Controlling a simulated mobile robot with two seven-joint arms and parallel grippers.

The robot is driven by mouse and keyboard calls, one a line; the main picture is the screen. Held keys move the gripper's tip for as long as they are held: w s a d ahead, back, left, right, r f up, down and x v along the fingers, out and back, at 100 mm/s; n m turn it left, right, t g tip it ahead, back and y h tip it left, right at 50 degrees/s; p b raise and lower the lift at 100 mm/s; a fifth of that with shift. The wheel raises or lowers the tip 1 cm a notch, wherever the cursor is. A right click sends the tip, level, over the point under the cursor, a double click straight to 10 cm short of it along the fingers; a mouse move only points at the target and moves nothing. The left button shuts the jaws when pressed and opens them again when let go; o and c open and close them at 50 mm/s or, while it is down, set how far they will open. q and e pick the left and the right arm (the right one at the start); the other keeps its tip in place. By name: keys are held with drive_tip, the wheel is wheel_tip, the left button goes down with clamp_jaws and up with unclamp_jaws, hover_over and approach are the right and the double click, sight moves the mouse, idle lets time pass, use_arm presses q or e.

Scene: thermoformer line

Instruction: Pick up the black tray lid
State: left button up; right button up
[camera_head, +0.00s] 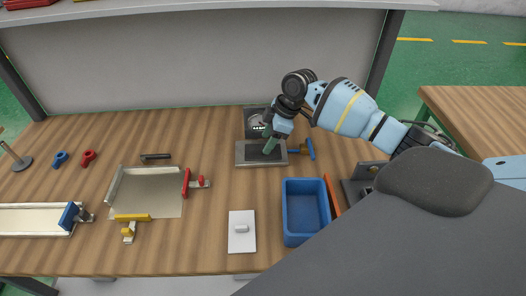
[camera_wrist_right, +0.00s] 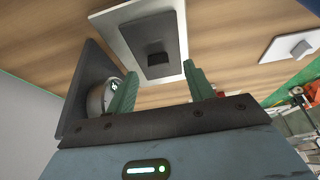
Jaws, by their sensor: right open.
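The black tray lid (camera_head: 252,155) is a dark panel lying in a pale grey frame at the back middle of the table. In the right wrist view the black lid (camera_wrist_right: 137,37) shows a black block-like handle (camera_wrist_right: 158,56). My right gripper (camera_head: 268,145) is over the lid, pointing down, and covers part of it in the head view. In the right wrist view its green fingers (camera_wrist_right: 160,88) are apart, with nothing between them. The handle appears beyond the fingertips; the exact gap cannot be told. My left gripper is not in view.
A dark gauge box (camera_head: 254,121) stands just behind the lid, close to my right gripper. A blue clamp (camera_head: 309,148) is right of it. A blue bin (camera_head: 306,235) and a white lid with a knob (camera_head: 241,220) are nearer. A metal sheet (camera_head: 150,197) with clamps lies left.

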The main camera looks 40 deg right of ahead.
drive_tip(key=shift+x, duration=1.35)
drive_tip(key=shift+c, duration=0.4)
drive_tip(key=c, duration=1)
drive_tip(key=shift+o, duration=0.2)
drive_tip(key=shift+r, duration=0.1)
wheel_tip(320, 180, up, 10)
